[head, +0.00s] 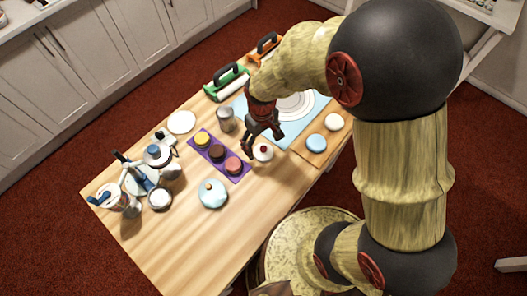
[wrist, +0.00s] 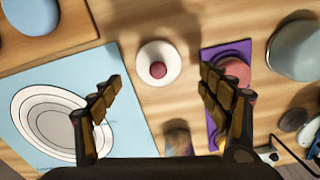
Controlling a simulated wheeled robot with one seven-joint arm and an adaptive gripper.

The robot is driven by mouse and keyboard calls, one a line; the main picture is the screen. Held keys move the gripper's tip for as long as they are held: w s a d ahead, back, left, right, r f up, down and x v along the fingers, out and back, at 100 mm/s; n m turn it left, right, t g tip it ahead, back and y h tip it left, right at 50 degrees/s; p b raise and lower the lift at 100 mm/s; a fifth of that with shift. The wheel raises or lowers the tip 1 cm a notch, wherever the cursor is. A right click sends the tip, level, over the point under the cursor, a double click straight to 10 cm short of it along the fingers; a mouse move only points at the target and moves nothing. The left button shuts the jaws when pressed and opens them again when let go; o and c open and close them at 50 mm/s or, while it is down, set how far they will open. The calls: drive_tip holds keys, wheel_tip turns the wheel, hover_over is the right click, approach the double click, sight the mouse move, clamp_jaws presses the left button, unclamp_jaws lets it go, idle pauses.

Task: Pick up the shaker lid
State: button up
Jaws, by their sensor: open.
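A small round white lid with a red knob (head: 263,152) stands on the table, right of the purple mat; it also shows in the wrist view (wrist: 158,65) near top centre. I take it for the shaker lid, though a light blue lid with a knob (head: 212,193) also lies nearer the front. My gripper (head: 262,136) is open and empty above the table, just behind the white lid. In the wrist view, my gripper's fingers (wrist: 160,82) are spread wide, with the white lid beyond and between their tips, apart from both.
The purple mat (head: 239,178) holds several coloured round pieces close to the lid. A metal cup (head: 226,122) stands left of my gripper. A light blue mat (head: 315,104) and a wooden board (head: 312,157) lie to the right. Bare table is free at the front.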

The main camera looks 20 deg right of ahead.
sight(262, 147)
wheel_tip(262, 147, down, 4)
drive_tip(key=shift+w+d+f+b, duration=0.1)
drive_tip(key=shift+f+b, duration=0.1)
drive_tip(key=shift+b, duration=0.65)
drive_tip(key=shift+c, duration=1.1)
drive_tip(key=c, duration=0.7)
drive_tip(key=shift+r, duration=0.1)
